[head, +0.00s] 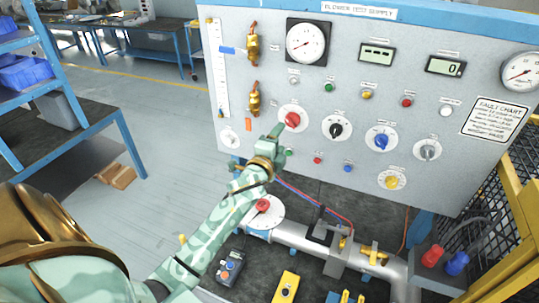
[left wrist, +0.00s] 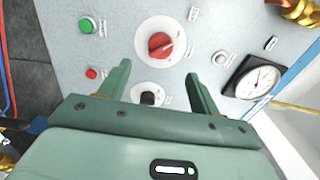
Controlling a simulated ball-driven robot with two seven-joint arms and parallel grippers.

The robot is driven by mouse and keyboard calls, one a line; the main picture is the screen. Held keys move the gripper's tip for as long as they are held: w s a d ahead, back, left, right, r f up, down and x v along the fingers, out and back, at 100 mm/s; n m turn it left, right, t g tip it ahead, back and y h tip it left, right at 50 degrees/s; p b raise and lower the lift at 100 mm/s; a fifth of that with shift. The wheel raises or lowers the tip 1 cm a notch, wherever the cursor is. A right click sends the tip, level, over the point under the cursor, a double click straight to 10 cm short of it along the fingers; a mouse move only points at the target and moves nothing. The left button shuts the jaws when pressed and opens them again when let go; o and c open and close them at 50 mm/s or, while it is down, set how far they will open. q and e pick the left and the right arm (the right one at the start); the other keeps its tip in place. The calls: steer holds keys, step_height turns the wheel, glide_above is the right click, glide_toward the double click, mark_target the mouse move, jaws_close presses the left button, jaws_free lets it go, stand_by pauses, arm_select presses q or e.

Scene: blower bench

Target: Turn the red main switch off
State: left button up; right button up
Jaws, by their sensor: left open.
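The red main switch (head: 292,119) is a red rotary knob on a round white dial on the upright grey panel. In the left wrist view the red knob (left wrist: 160,45) lies just beyond my fingers, roughly centred between them, its ridge tilted. My left gripper (head: 281,140) is in front of the panel, just below the switch in the head view. Its two fingers (left wrist: 157,72) are apart, with nothing held between them. I cannot tell the exact gap to the knob; no contact shows. My right gripper is out of view.
A black knob (head: 337,130), a blue knob (head: 381,140) and a grey knob (head: 428,151) sit to the right. Small coloured buttons and gauges surround them. Below are a pipe (head: 300,237) and a red valve handle (head: 262,205). A yellow frame (head: 510,205) stands at right.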

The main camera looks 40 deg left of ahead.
arm_select(q)
steer(key=v, duration=0.7)
steer(key=shift+s+b, duration=0.15)
steer(key=shift+b, duration=0.15)
